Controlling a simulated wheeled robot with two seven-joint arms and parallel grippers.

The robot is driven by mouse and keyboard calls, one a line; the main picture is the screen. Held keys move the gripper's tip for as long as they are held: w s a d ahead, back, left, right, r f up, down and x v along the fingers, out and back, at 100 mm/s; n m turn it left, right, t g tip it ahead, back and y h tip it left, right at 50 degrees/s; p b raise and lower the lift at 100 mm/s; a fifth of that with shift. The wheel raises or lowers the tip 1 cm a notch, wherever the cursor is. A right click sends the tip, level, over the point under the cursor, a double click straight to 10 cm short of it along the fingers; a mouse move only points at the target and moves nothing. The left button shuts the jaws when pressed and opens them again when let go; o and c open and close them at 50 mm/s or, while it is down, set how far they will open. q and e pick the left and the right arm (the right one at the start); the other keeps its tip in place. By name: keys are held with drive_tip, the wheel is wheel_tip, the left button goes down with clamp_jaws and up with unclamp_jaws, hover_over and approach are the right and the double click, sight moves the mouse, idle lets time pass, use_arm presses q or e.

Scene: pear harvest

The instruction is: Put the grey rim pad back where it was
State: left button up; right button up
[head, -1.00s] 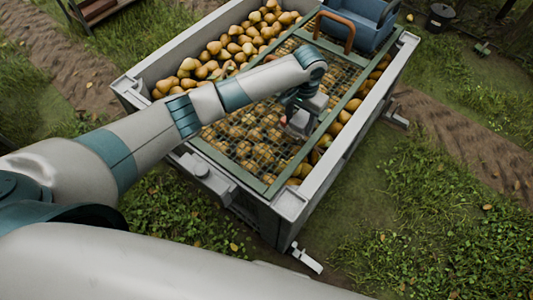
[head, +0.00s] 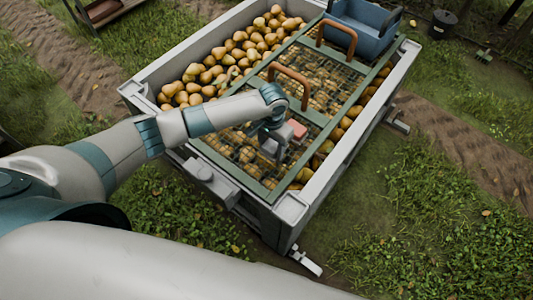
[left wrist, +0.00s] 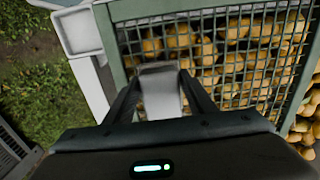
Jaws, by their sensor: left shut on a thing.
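The grey rim pad (left wrist: 160,91) is between the two dark fingers of my left gripper (left wrist: 158,98) in the left wrist view. The gripper is shut on it. In the head view my left gripper (head: 271,147) is over the near part of the green-framed mesh cover (head: 232,170), inside the bin's outline. The pad's far end points toward the mesh; whether it touches cannot be told. The bin's grey rim (head: 318,190) runs to the right of the gripper, and its near corner (head: 291,207) is bare in view. My right gripper is not in view.
Pears (head: 240,48) fill the bin under and beside the mesh. Two brown handles (head: 290,77) stand up from the cover. A blue crate (head: 365,25) sits at the far end. A small reddish block (head: 297,129) shows beside the gripper. Grass surrounds the bin.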

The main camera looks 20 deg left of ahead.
sight(267, 162)
use_arm(q)
drive_tip(key=shift+s+a+f, duration=0.5)
drive_tip(key=shift+a, duration=0.2)
drive_tip(key=shift+f, duration=0.15)
drive_tip(key=shift+f+p, duration=0.5)
drive_tip(key=shift+f, duration=1.35)
drive_tip(key=shift+f, duration=0.1)
drive_tip(key=o, duration=1.2)
wheel_tip(267, 162, up, 12)
drive_tip(key=shift+r+b, duration=0.1)
drive_tip(key=shift+b, duration=0.4)
